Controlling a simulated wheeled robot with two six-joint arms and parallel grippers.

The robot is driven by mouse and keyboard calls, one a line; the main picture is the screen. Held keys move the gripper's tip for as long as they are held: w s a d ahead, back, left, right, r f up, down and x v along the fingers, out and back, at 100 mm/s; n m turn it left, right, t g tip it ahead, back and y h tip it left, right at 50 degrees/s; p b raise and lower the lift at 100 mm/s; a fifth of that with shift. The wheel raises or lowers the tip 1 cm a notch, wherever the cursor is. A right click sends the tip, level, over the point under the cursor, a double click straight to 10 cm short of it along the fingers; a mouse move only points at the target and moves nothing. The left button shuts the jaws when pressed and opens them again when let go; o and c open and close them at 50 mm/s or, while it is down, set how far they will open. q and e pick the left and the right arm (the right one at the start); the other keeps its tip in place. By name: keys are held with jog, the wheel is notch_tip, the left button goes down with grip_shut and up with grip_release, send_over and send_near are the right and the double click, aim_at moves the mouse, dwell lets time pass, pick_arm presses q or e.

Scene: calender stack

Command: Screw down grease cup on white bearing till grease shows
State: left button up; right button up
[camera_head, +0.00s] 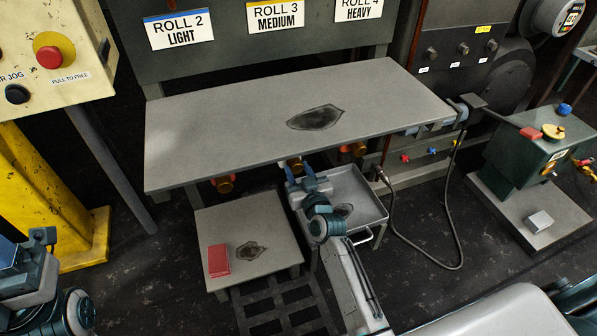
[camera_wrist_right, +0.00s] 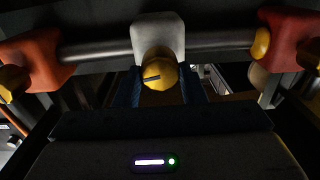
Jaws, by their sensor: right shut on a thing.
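The white bearing (camera_wrist_right: 150,32) sits on a steel shaft at the top middle of the right wrist view. Its brass grease cup (camera_wrist_right: 160,72) hangs below it, with a dark line on its face. My right gripper (camera_wrist_right: 163,90) has its blue fingers on both sides of the cup and is shut on it. In the head view my right gripper (camera_head: 296,177) reaches under the front edge of the grey table to a brass cup (camera_head: 293,163). No grease can be made out at the cup. My left gripper (camera_head: 42,238) is at the left edge, its jaws unclear.
The grey table (camera_head: 220,130) overhangs the cups. A metal tray (camera_head: 365,195) lies beside my right forearm. A low stand (camera_head: 280,225) holds a red block (camera_head: 219,261). A hose (camera_head: 445,215) loops at right.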

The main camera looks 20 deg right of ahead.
jog(key=shift+m, duration=0.3)
jog(key=m, duration=0.2)
jog(key=shift+m, duration=0.4)
jog(key=shift+m+p, duration=0.5)
jog(key=shift+m, duration=1.6)
jog(key=o, duration=1)
jog(key=shift+d, duration=0.1)
